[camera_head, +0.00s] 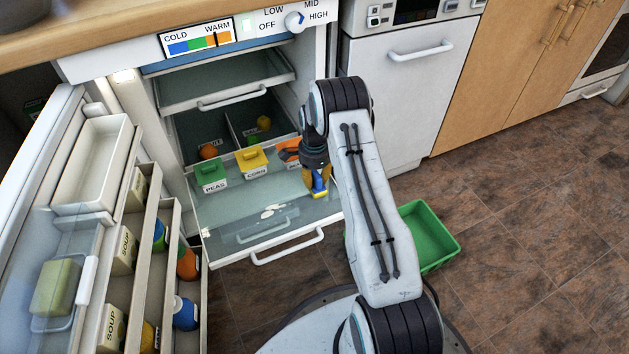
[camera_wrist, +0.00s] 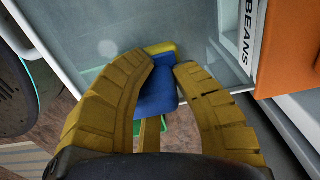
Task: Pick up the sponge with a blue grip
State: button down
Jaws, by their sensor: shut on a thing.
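The sponge with a blue grip (camera_head: 320,188) is at my gripper (camera_head: 315,178), above the right part of the pulled-out fridge drawer (camera_head: 225,224). In the wrist view, the sponge's blue grip (camera_wrist: 157,92) lies between the two yellow fingers of my gripper (camera_wrist: 163,68). The fingers are shut on the blue grip. A strip of the yellow sponge part (camera_wrist: 160,48) shows beyond the fingertips. The lower part of the sponge is partly hidden by the fingers.
Green peas (camera_head: 211,176), yellow corn (camera_head: 252,162) and orange beans (camera_head: 288,151) containers stand at the drawer's back. Pale spots (camera_head: 272,210) mark its surface. The open fridge door (camera_head: 92,170) holds soup boxes and bottles at left. A green bin (camera_head: 428,235) stands on the floor.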

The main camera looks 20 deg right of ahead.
notch_tip(320, 180, up, 10)
jog(key=p, duration=0.4)
dwell(0.3)
jog(key=c, duration=1.6)
grip_release()
jog(key=shift+c, duration=0.2)
grip_shut()
